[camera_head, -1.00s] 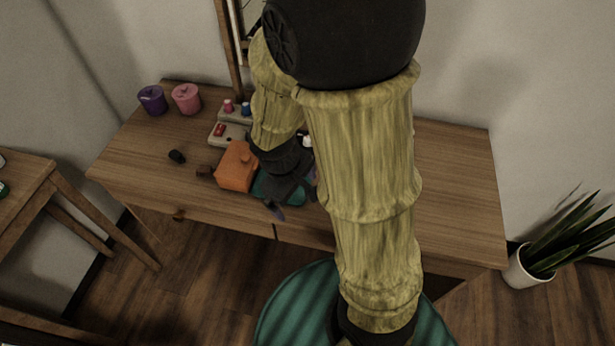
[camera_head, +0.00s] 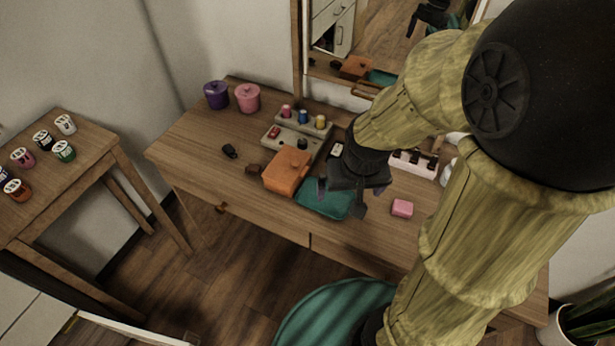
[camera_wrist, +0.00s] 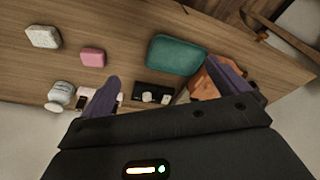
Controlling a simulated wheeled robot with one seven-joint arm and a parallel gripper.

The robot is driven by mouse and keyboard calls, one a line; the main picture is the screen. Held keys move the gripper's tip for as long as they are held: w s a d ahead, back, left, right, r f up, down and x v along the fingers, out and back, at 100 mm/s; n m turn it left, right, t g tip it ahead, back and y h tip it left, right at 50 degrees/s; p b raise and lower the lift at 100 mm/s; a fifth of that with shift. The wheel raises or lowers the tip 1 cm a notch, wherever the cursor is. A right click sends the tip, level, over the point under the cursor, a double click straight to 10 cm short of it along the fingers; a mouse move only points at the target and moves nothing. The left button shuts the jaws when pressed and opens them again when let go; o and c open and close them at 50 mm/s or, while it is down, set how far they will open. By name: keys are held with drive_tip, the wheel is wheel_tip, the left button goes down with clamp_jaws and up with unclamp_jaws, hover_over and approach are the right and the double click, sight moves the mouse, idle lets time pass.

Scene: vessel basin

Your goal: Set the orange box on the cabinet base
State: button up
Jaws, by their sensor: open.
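The orange box (camera_head: 284,176), with a small knob on its lid, sits on the wooden dressing table, against the left side of a teal tray (camera_head: 318,206). My gripper (camera_head: 341,197) is open and empty above the tray, right of the box. In the wrist view the orange box (camera_wrist: 201,86) shows partly behind the right finger of my gripper (camera_wrist: 165,88). A white cabinet with drawers and a dark opening low down (camera_head: 333,25) shows only as a reflection in the mirror. I cannot tell which surface is the cabinet base.
Purple (camera_head: 216,95) and pink (camera_head: 248,97) pots stand at the back left. A stepped rack (camera_head: 292,140) with small bottles stands behind the box. A pink block (camera_head: 402,208) lies to the right. A side table (camera_head: 85,150) with several cups is at left, a teal stool (camera_head: 335,310) in front.

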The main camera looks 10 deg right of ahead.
drive_tip(key=w+a+r+m+g+p, duration=0.1)
drive_tip(key=w+a+r+m+p, duration=0.1)
drive_tip(key=w, duration=0.3)
drive_tip(key=w+a+r+m+p, duration=0.1)
drive_tip(key=w+a, duration=0.2)
drive_tip(key=w, duration=0.3)
drive_tip(key=m+g+p, duration=0.2)
drive_tip(key=m+p, duration=0.1)
hover_over(289, 166)
drive_tip(key=shift+w+r, duration=0.15)
drive_tip(key=shift+r, duration=0.3)
wheel_tip(289, 166, down, 12)
drive_tip(key=shift+f, duration=0.1)
drive_tip(key=shift+f+p, duration=0.65)
drive_tip(key=shift+f, duration=1.95)
